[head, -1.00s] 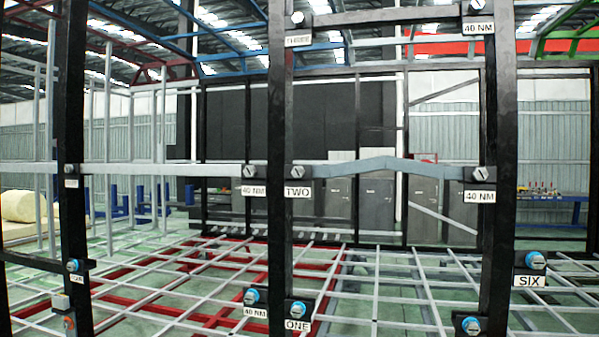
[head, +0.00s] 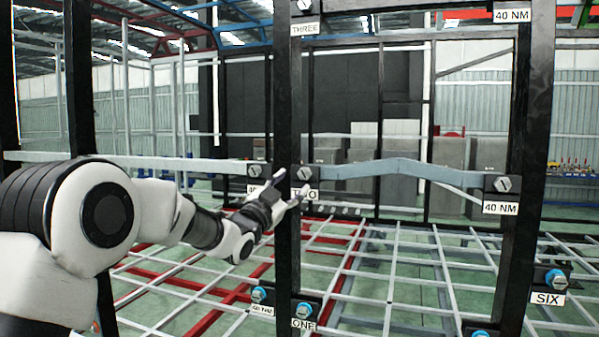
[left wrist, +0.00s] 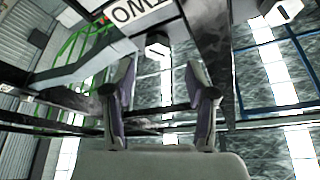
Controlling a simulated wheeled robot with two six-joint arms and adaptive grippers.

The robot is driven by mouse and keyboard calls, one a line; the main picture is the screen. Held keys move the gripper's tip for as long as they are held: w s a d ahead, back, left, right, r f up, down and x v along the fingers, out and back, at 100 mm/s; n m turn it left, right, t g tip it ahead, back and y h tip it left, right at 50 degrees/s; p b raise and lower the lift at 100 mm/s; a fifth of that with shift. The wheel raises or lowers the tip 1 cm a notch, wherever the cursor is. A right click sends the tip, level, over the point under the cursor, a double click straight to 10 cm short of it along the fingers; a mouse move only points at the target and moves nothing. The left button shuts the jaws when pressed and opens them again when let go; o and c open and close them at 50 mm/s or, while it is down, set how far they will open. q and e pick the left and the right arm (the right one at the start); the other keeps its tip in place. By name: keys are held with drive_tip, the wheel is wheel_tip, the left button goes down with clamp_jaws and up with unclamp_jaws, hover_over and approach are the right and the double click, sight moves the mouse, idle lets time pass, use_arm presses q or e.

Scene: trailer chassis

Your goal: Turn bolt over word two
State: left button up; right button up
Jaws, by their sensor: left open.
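The bolt over the word TWO (head: 305,174) is a grey slotted hex head on a black bracket on the middle upright. Its white TWO label (head: 305,194) is partly covered by a finger of my left gripper (head: 292,184). The gripper is open and empty, with its fingers just below and left of the bolt in the head view. In the left wrist view the bolt (left wrist: 158,45) shows beyond and between the spread fingers (left wrist: 160,78), apart from them. The TWO label (left wrist: 136,13) appears upside down there. My right gripper is not in view.
A 40 NM bolt (head: 257,169) sits just left of the upright. A grey crossbar (head: 400,170) runs right to another 40 NM bolt (head: 503,184). Black uprights stand close around the arm.

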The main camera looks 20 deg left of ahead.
sight(303, 175)
use_arm(q)
drive_tip(key=x, duration=0.2)
drive_tip(key=p+x, duration=0.1)
drive_tip(key=x, duration=0.1)
drive_tip(key=shift+w+d+f, duration=0.1)
drive_tip(key=shift+w+f, duration=0.05)
drive_tip(key=shift+f, duration=0.05)
drive_tip(key=shift+w+d+r+p, duration=0.1)
drive_tip(key=shift+w+d+p, duration=0.05)
drive_tip(key=shift+w+p, duration=0.15)
drive_tip(key=shift+s, duration=0.3)
drive_tip(key=shift+w, duration=0.15)
clamp_jaws()
